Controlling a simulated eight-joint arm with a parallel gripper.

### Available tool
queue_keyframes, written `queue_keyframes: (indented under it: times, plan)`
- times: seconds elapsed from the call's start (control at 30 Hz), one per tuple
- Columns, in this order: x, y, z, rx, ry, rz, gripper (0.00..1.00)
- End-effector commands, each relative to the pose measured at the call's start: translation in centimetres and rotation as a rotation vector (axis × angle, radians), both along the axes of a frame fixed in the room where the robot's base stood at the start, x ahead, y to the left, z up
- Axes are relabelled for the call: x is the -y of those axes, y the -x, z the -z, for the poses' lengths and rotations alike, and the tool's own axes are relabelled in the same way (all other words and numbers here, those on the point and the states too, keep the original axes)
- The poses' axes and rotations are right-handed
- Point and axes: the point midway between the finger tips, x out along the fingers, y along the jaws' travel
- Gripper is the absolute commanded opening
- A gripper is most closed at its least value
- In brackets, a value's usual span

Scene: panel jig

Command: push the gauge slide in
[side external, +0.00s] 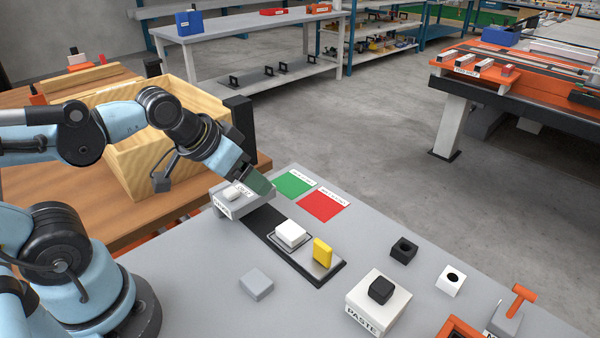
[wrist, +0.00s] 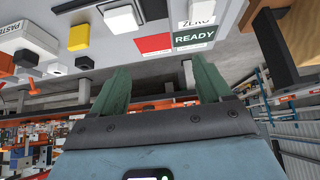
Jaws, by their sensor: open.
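The gauge (side external: 243,201) is a grey block with a white button on top, at the upper end of a black rail (side external: 262,228). On the rail sits a metal slide plate (side external: 318,268) with a white block (side external: 290,233) and an upright yellow tab (side external: 322,251). The plate stands apart from the gauge, with bare rail between. In the wrist view the yellow tab (wrist: 78,37) and white block (wrist: 121,19) show at the top left. My gripper (side external: 262,184) is beside the gauge's far side; whether they touch is unclear. Its green fingers (wrist: 163,80) are spread and empty.
Green (side external: 294,184) and red (side external: 324,205) pads lie right of the gauge. A grey block (side external: 256,284), a paste box (side external: 378,303), and small black (side external: 403,250) and white (side external: 450,281) blocks stand on the bench. A wooden crate (side external: 140,165) stands behind my arm.

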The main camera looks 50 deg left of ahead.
Motion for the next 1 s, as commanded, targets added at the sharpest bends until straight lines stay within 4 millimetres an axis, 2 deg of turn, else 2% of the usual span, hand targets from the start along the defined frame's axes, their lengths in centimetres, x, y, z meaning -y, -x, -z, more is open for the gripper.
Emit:
queue_keyframes:
  times: [0.13, 0.27, 0.4, 0.67, 0.8, 1.0]
  plan:
    - [0.0, 0.0, 0.0, 0.0, 0.0, 0.0, 0.78]
    - [0.2, -0.1, -0.1, -0.011, -0.012, 0.025, 0.58]
    - [1.7, -0.9, -0.8, -0.076, -0.081, 0.175, 0.38]
    - [6.9, -3.3, -1.9, -0.277, -0.295, 0.729, 0.38]
    - [10.0, -4.3, -1.9, -0.371, -0.388, 1.044, 0.38]
    - [13.4, -4.9, -1.4, -0.459, -0.464, 1.386, 0.38]
